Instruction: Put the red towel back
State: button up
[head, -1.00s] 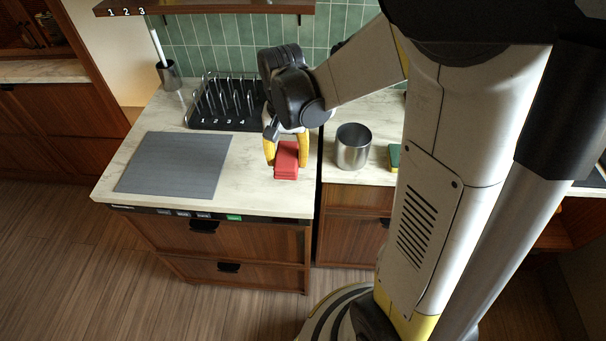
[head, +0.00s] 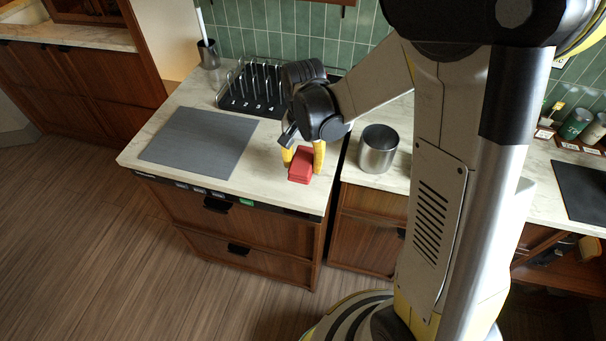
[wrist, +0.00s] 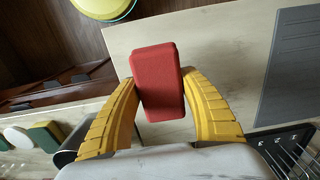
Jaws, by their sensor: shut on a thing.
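The red towel (head: 301,167) is a folded block near the front right corner of the dishwasher-side counter. My gripper (head: 304,156) has its yellow fingers closed on either side of it. In the wrist view the towel (wrist: 158,82) sits between the two yellow fingers (wrist: 160,100), with its far end sticking out past them. Whether the towel rests on the counter or is held just above it, I cannot tell.
A grey mat (head: 199,141) lies left on the counter (head: 262,178). A black rack (head: 246,104) with upright dividers and a utensil cup (head: 208,55) stand behind. A steel canister (head: 378,150) stands close to the right, across a gap between counters.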

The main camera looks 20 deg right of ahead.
jog(key=shift+f+b, duration=0.7)
jog(key=shift+f, duration=1.3)
jog(key=shift+f, duration=0.2)
jog(key=o, duration=1.1)
jog(key=shift+r, duration=0.1)
